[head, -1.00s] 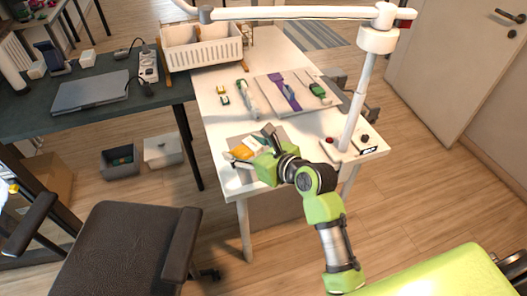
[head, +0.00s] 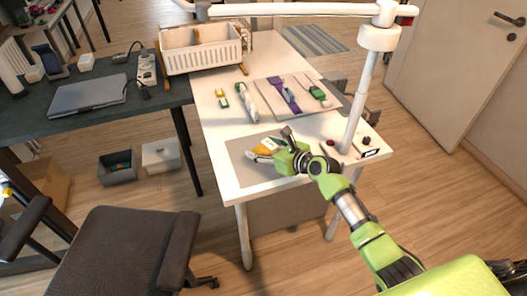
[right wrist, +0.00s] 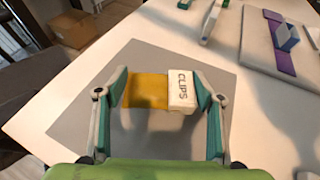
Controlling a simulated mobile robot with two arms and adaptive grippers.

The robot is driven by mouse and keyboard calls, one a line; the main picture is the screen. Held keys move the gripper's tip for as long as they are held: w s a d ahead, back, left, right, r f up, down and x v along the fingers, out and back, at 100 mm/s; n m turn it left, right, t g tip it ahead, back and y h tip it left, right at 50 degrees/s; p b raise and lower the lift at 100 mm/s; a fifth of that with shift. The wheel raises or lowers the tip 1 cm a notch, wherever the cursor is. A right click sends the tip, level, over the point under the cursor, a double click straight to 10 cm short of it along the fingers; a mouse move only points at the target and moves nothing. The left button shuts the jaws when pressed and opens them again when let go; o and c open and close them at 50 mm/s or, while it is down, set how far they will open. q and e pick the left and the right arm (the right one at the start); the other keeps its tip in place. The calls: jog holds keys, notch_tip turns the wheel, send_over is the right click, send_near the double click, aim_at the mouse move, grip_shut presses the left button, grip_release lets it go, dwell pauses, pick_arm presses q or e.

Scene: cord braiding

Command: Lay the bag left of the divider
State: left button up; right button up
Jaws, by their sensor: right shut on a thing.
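The bag (head: 262,149) is yellow with a white label end reading CLIPS. In the right wrist view the bag (right wrist: 147,91) lies between the two fingers of my right gripper (right wrist: 160,100), which is shut on it across its length. In the head view my right gripper (head: 282,146) holds it over the grey mat (head: 240,157) at the front of the white table; the gap beneath is hard to judge. A white slatted basket (head: 203,60) stands at the back left of the table. My left gripper is not in view.
A lamp post (head: 356,110) rises at the table's right edge, with its arm crossing above the basket. A grey board (head: 307,99) with purple and green pieces lies mid-table. Small yellow and green pieces (head: 222,98) and a white bar (head: 246,103) lie left of it.

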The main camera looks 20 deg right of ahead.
jog(key=shift+f, duration=0.45)
jog(key=shift+f, duration=0.1)
jog(key=o, duration=1.1)
